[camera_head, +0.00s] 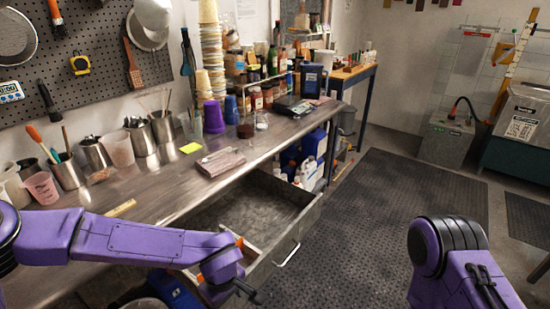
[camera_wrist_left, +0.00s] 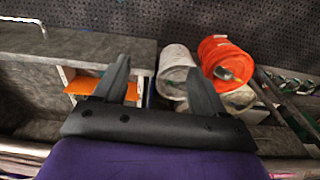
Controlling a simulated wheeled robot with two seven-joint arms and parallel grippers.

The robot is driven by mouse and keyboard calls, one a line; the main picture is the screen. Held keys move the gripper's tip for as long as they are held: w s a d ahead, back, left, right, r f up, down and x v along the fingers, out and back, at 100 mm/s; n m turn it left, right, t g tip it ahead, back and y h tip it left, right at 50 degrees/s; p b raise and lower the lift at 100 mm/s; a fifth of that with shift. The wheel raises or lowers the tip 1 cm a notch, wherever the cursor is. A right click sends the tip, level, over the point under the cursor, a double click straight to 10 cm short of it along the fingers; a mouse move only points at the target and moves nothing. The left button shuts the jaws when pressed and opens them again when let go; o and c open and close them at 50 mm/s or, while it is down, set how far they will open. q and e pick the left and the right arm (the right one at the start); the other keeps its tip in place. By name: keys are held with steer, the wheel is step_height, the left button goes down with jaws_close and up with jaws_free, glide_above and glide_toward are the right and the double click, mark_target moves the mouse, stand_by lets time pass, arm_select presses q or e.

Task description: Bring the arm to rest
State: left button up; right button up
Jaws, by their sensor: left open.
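My left arm (camera_head: 150,243) comes in from the left over the open metal drawer, bent downward at its wrist. My left gripper (camera_head: 254,296) hangs by the drawer's front left corner, partly cut off from clear sight there. In the left wrist view its two dark fingers (camera_wrist_left: 158,82) stand apart with nothing between them. The open drawer (camera_head: 290,232) is pulled out under the steel workbench, and its inside looks bare in the head view. My right arm (camera_head: 455,255) shows at the lower right; its gripper is not visible.
In the left wrist view, a white bucket (camera_wrist_left: 175,62) and an orange bucket (camera_wrist_left: 222,58) are below. The dark floor mat (camera_head: 400,200) is clear.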

arm_select(q)
steer(key=s+a+f+m+t+y+b, duration=0.15)
steer(key=s+a+f, duration=0.3)
steer(key=f, duration=0.45)
steer(key=s+a+f+t+y+b, duration=0.1)
steer(key=s+a+f+y+b, duration=0.25)
steer(key=f, duration=0.65)
steer(key=s+a+f+m+h+b, duration=0.2)
steer(key=s+a+f+b, duration=0.2)
steer(key=s+a+f, duration=0.4)
steer(key=s+a, duration=0.3)
steer(key=shift+s, duration=0.35)
arm_select(e)
step_height(320, 180, down, 10)
steer(key=shift+w+r, duration=0.15)
steer(key=shift+w, duration=0.3)
steer(key=shift+a, duration=0.1)
